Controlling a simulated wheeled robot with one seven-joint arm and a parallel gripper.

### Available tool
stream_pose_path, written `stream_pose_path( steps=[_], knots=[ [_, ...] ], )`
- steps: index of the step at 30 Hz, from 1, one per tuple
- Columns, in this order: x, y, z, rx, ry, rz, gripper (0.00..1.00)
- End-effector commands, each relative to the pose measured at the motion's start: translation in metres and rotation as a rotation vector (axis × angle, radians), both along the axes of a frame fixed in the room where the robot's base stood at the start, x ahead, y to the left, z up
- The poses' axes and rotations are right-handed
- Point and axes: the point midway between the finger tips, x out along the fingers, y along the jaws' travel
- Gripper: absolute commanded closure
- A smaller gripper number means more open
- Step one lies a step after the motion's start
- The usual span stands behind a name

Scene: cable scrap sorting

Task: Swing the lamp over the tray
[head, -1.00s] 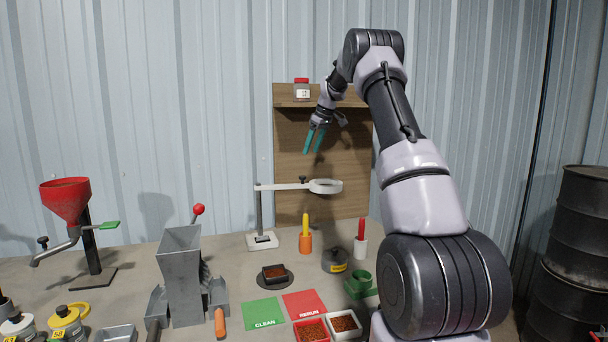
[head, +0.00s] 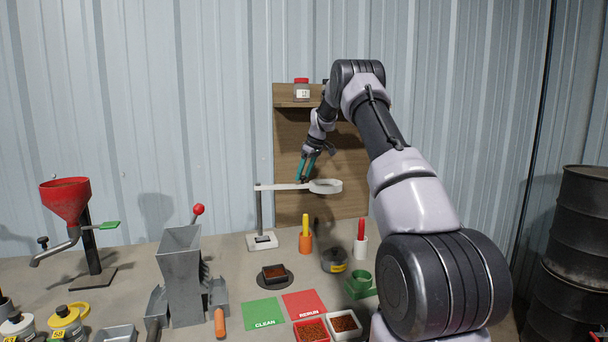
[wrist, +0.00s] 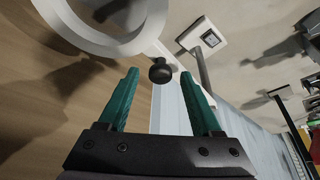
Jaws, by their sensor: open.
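The lamp (head: 284,187) is a white ring head (head: 325,186) on a flat arm, on a grey post with a white base (head: 262,241). My gripper (head: 304,178) is open just above the lamp arm, left of the ring. In the wrist view the dark knob (wrist: 160,70) lies between and beyond the open teal fingertips (wrist: 163,88), with no visible contact. The ring (wrist: 105,45) fills the upper left there. The tray (head: 275,273), a small dark dish of brown scrap on a round pad, sits in front of the lamp base.
A wooden panel (head: 293,150) rises behind.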

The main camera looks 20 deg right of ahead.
Motion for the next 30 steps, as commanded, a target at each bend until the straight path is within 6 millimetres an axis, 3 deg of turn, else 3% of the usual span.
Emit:
stream_pose_path(
  steps=[5, 6, 9, 11, 30],
  knots=[
    [0.0000, 0.0000, -0.0001, 0.000, 0.000, 0.000, 0.34],
    [0.0000, 0.0001, -0.0001, 0.000, 0.000, 0.000, 0.42],
    [-0.0001, 0.0001, 0.0000, 0.000, 0.000, 0.000, 0.80],
    [-0.0001, 0.0001, 0.0000, 0.000, 0.000, 0.000, 1.00],
    [0.0000, 0.0000, 0.0003, 0.000, 0.000, 0.000, 1.00]
  ],
)
